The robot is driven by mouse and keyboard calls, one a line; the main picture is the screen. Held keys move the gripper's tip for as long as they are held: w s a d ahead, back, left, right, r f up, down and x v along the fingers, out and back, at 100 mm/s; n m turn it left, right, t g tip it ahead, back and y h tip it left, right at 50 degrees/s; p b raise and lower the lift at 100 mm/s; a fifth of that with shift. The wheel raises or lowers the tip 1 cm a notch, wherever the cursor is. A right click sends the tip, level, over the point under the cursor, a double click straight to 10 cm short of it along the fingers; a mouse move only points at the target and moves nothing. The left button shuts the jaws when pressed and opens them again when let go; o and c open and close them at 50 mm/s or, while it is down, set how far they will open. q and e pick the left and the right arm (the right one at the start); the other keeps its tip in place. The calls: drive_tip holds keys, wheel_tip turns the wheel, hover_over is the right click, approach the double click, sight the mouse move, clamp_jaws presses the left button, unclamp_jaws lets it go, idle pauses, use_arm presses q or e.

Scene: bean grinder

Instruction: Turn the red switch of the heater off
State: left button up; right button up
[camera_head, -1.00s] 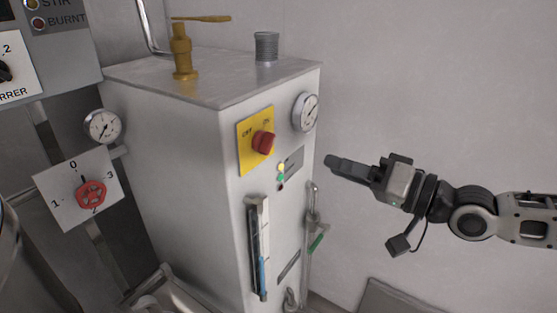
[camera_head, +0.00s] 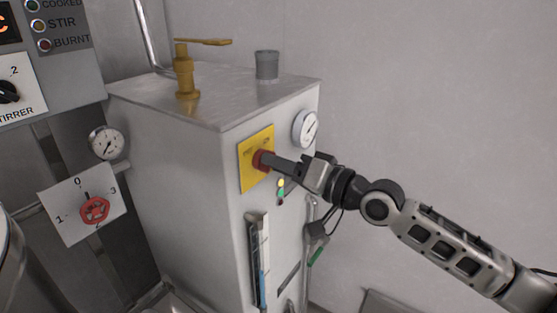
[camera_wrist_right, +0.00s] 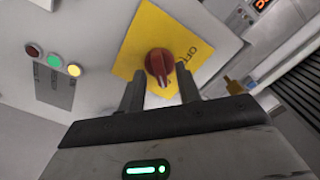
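The red switch (camera_head: 261,160) is a round knob on the yellow plate (camera_head: 249,174) on the front of the white heater (camera_head: 190,160). My right gripper (camera_head: 271,163) has its fingertips at the switch and partly covers it in the head view. In the right wrist view, the switch (camera_wrist_right: 159,65) shows between the two fingers of my right gripper (camera_wrist_right: 158,82). The fingers are apart, with visible room around the knob, so it looks open and not clamped. My left gripper is not in view.
A gauge (camera_head: 306,129) sits right of the plate, with indicator lights (camera_head: 281,190) below. A sight tube (camera_head: 259,260) and a pipe (camera_head: 310,212) run down the heater's front. A brass valve (camera_head: 187,75) stands on top. The wall at right is bare.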

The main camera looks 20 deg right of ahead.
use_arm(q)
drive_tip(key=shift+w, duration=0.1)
use_arm(e)
drive_tip(key=shift+w+a, duration=0.15)
drive_tip(key=shift+w, duration=0.05)
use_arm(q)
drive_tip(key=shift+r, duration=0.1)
use_arm(e)
clamp_jaws()
drive_tip(key=shift+n, duration=0.3)
use_arm(q)
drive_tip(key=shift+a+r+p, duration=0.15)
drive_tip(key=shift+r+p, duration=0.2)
drive_tip(key=shift+p, duration=0.35)
use_arm(e)
drive_tip(key=n, duration=1.7)
drive_tip(key=shift+n, duration=0.3)
unclamp_jaws()
